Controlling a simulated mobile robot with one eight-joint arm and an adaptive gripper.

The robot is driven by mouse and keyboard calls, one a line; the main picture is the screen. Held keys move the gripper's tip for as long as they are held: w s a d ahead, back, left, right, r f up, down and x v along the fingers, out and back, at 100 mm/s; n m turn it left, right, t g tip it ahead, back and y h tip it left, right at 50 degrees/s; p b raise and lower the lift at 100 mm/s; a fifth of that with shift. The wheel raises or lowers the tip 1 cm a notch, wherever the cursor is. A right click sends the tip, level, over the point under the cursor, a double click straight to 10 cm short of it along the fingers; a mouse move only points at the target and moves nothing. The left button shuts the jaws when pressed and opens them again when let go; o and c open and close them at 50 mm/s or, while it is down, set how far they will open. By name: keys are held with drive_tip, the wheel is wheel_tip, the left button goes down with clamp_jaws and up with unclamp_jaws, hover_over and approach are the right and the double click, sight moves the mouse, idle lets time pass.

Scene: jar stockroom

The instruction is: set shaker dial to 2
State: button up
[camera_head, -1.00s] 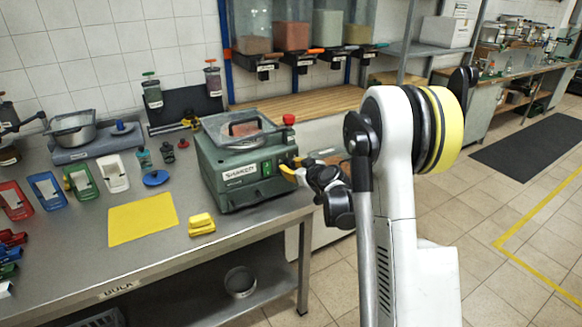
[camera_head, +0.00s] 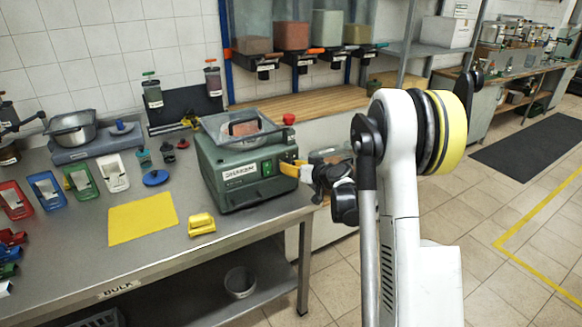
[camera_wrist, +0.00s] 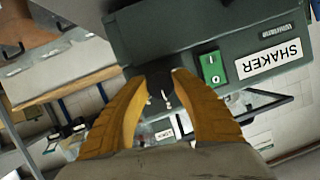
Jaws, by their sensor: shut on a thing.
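The green shaker (camera_head: 232,170) stands on the metal bench near its right end, with a clear-walled tray on top. Its dark dial (camera_wrist: 158,82) shows in the wrist view, between the yellow fingers of my gripper (camera_wrist: 160,76). My gripper is shut on the dial. In the head view my gripper (camera_head: 289,167) is at the right end of the shaker's front, and the fingers hide the dial there.
A yellow block (camera_head: 202,225) and a yellow mat (camera_head: 142,218) lie on the bench in front of the shaker. A red knob (camera_head: 289,119) stands at the shaker's back right. Colored holders (camera_head: 47,190) are at left.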

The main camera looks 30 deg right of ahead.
drive_tip(key=o, duration=0.9)
drive_tip(key=shift+s, duration=0.1)
drive_tip(key=v, duration=1.1)
drive_tip(key=shift+s, duration=0.35)
drive_tip(key=shift+r, duration=0.1)
